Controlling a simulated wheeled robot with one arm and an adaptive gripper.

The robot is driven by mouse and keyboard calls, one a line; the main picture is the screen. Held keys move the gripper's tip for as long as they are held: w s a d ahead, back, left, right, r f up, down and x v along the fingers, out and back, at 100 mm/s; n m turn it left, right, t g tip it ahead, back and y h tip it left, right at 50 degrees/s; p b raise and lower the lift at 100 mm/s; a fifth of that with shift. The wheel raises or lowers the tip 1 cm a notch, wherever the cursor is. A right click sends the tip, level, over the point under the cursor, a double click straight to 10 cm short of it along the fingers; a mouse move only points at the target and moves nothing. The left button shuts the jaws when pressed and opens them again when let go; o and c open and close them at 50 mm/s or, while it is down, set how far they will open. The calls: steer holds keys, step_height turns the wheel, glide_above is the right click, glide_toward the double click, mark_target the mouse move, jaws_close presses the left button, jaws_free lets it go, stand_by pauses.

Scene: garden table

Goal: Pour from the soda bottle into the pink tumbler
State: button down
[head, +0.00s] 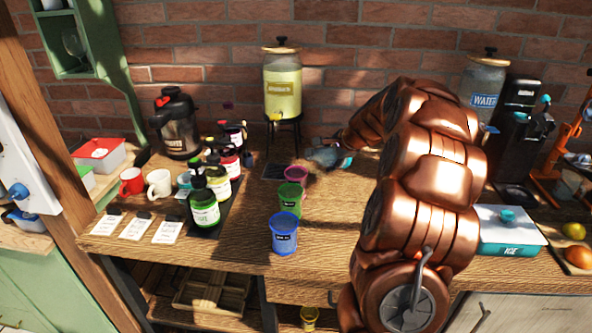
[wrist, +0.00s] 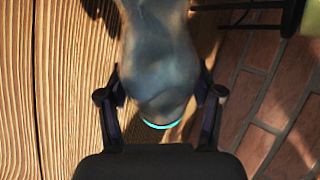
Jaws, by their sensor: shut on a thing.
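My gripper (wrist: 160,108) is shut on a blue-grey, see-through bottle (wrist: 160,50), with one finger on each side of it. A bright teal band shows at the bottle's near end in the wrist view. In the head view the bottle (head: 322,157) lies tipped well over, its free end pointing left. The pink tumbler (head: 295,174) stands on the wooden table just left of and below that free end. I cannot tell whether the bottle's mouth is over the tumbler, or whether liquid flows. The tumbler is not seen in the wrist view. My arm hides part of the gripper in the head view.
A green tumbler (head: 290,200) and a blue tumbler (head: 284,236) stand in front of the pink one. Several pump bottles (head: 205,208) stand to the left. A drink dispenser (head: 282,90) stands behind. An ice box (head: 508,232) is at the right.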

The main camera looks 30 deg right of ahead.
steer(key=shift+f+p, duration=0.15)
steer(key=shift+p, duration=0.15)
steer(key=shift+a+f+m+y+p, duration=0.1)
steer(key=shift+m+y+p, duration=0.2)
steer(key=shift+y, duration=0.1)
stand_by(1.5)
steer(key=shift+a+f+y+p, duration=0.15)
steer(key=shift+f+y+p, duration=0.15)
steer(key=shift+p, duration=0.25)
steer(key=shift+a+r+m+y+p, duration=0.2)
steer(key=shift+r+m+y+p, duration=0.25)
steer(key=shift+p, duration=0.35)
steer(key=shift+s+a+y+p, duration=0.1)
steer(key=shift+a+y+p, duration=0.25)
steer(key=shift+y+p, duration=0.55)
steer(key=shift+r+m+p, duration=0.15)
steer(key=shift+m+p, duration=0.2)
steer(key=shift+p, duration=0.45)
steer(key=shift+y+p, duration=0.45)
steer(key=shift+m+y+p, duration=0.3)
steer(key=shift+p, duration=0.15)
steer(key=shift+m+y+p, duration=0.3)
steer(key=shift+y+p, duration=0.3)
steer(key=shift+p, duration=0.15)
